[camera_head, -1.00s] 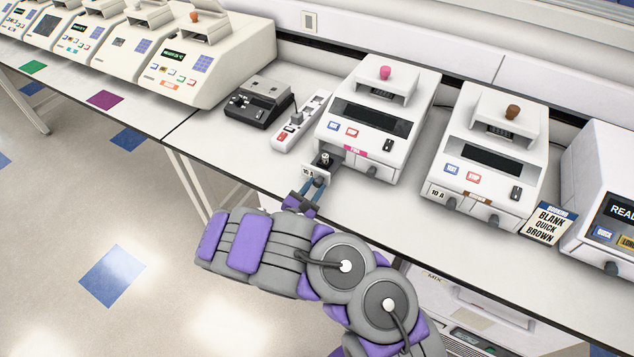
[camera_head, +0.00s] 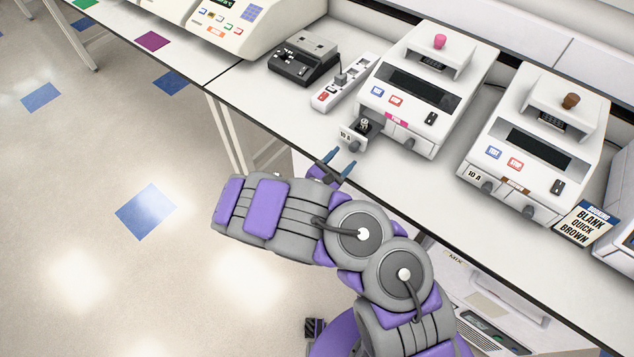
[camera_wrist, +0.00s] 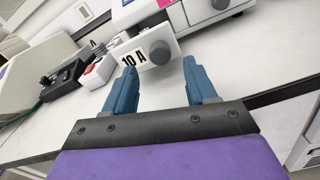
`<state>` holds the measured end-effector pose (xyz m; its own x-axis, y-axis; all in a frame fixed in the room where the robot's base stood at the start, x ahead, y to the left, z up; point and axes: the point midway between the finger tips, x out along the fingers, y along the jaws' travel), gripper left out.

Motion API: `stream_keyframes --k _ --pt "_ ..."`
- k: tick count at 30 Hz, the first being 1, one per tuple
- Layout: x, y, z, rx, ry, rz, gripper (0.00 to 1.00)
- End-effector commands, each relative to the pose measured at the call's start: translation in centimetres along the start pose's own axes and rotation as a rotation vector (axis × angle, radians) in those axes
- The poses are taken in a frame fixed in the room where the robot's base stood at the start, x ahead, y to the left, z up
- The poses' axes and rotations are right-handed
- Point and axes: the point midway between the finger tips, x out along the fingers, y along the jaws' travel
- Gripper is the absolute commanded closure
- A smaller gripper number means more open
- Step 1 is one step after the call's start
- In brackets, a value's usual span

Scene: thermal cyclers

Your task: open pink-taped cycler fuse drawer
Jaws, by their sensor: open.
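The pink-taped cycler (camera_head: 425,85) is a white unit with a pink knob on top and a pink tape strip (camera_head: 396,120) on its front. Its fuse drawer (camera_head: 353,136), marked 10 A, stands out from the front, and a dark fuse part (camera_head: 364,125) shows inside it. In the wrist view the drawer front (camera_wrist: 146,56) and its round grey knob (camera_wrist: 159,52) lie just beyond the fingertips. My gripper (camera_head: 338,163) has blue fingers, is open and empty, and is apart from the knob, in front of it. The fingers also show in the wrist view (camera_wrist: 160,72).
A brown-taped cycler (camera_head: 535,140) stands to the right, with a BLANK QUICK BROWN card (camera_head: 584,222) beside it. A power strip (camera_head: 343,85) and a dark device (camera_head: 304,60) stand to the left. The bench front strip is clear near my gripper.

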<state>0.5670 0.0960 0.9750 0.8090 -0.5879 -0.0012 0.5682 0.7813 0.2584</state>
Motion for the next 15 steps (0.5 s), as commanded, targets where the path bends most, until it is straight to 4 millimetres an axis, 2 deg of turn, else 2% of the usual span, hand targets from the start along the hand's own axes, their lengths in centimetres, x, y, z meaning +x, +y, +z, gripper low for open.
stream_keyframes --k 3,15 --pt "-2.9 0.3 0.0 -0.002 0.002 0.008 0.44" --pt "-10.8 0.2 -0.1 -0.001 0.004 0.004 0.44"
